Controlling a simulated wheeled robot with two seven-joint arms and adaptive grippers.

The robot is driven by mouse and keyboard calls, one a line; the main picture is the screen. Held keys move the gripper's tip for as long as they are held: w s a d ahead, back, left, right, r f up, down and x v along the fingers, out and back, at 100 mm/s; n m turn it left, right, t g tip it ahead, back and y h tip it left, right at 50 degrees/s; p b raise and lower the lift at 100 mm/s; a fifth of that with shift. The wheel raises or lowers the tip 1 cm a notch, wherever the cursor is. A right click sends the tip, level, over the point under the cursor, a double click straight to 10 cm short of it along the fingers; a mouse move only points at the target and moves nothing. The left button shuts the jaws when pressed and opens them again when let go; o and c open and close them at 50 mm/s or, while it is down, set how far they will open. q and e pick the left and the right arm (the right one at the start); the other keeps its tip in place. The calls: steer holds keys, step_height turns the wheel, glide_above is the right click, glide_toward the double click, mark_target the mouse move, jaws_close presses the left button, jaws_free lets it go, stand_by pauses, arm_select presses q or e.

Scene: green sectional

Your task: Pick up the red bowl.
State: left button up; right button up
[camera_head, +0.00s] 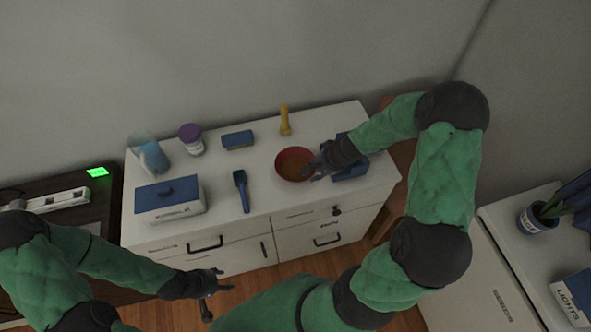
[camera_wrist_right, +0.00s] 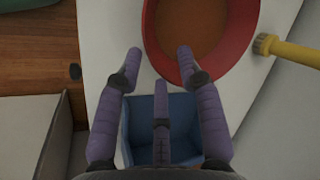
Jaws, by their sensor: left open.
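The red bowl (camera_head: 293,164) stands on top of the white cabinet, right of the middle in the head view. In the right wrist view the red bowl (camera_wrist_right: 208,32) fills the top centre, with an orange-brown inside. My right gripper (camera_head: 316,171) is at the bowl's right side. In the wrist view its fingers (camera_wrist_right: 158,54) are spread apart, with the bowl's rim between their tips. One fingertip overlaps the inside of the rim; I cannot tell whether it touches. My left gripper (camera_head: 213,286) is open and empty, low in front of the cabinet.
The white cabinet top (camera_head: 220,215) also holds a blue scoop-like tool (camera_head: 241,190), a yellow-handled item (camera_head: 285,121), a blue box (camera_head: 237,140), a purple-lidded jar (camera_head: 191,139), and a white-and-blue box (camera_head: 168,198). A blue container (camera_wrist_right: 145,125) sits just beneath my right fingers.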

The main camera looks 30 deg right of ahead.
mark_target(311, 175)
steer(key=x, duration=0.1)
steer(key=b+x, duration=0.1)
steer(key=x, duration=0.1)
steer(key=b+x, duration=0.1)
steer(key=x, duration=0.1)
steer(key=shift+s+d+f, duration=0.15)
steer(key=shift+s+d, duration=0.05)
steer(key=shift+d, duration=0.1)
jaws_close()
